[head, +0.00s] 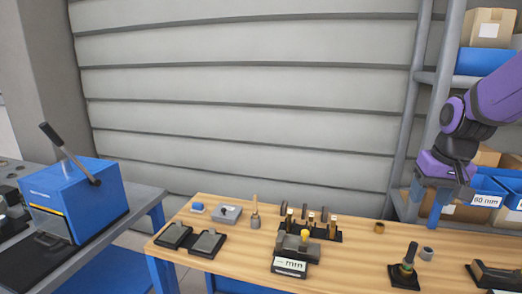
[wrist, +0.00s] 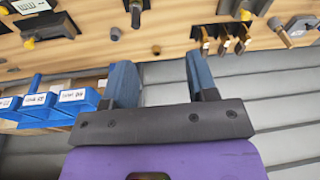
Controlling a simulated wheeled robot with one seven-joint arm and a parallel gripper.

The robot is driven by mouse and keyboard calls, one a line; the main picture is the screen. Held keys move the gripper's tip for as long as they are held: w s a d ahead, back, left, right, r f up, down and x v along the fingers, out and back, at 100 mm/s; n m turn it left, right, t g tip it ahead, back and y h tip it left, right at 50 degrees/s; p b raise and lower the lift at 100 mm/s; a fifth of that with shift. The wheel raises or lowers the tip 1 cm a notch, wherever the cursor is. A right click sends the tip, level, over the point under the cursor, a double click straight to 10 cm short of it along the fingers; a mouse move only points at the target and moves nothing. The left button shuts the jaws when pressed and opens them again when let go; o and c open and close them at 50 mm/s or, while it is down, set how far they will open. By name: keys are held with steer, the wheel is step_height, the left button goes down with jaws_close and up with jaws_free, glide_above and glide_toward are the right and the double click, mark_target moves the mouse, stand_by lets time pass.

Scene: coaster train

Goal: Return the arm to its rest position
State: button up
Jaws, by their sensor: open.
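My arm (head: 495,95), purple and dark grey, reaches in from the upper right in the head view. My gripper (head: 445,192) hangs at the right above the wooden table (head: 355,262), in front of the blue bins. In the wrist view my gripper (wrist: 163,75) shows two blue fingers set wide apart with nothing between them. It is open, empty and clear of the tabletop. The wrist picture looks inverted, with the table (wrist: 80,45) along its top edge. The fingertips are hard to make out in the head view.
A blue press (head: 75,198) with a lever stands on a grey bench at left. Tools, dark trays and a labelled "mm" block (head: 290,266) lie on the table. A dark stand (head: 405,272) is near the right. Shelving (head: 425,90) holds boxes and blue bins (head: 490,190).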

steer(key=s+a+r+n+t, duration=0.1)
steer(key=s+a+r, duration=0.2)
steer(key=s, duration=0.6)
steer(key=s+a+r+n+t, duration=0.1)
steer(key=s+a+r+t, duration=0.1)
steer(key=s+r, duration=0.3)
steer(key=s+a, duration=0.1)
steer(key=s, duration=0.3)
steer(key=shift+s+r, duration=0.15)
steer(key=shift+r, duration=0.05)
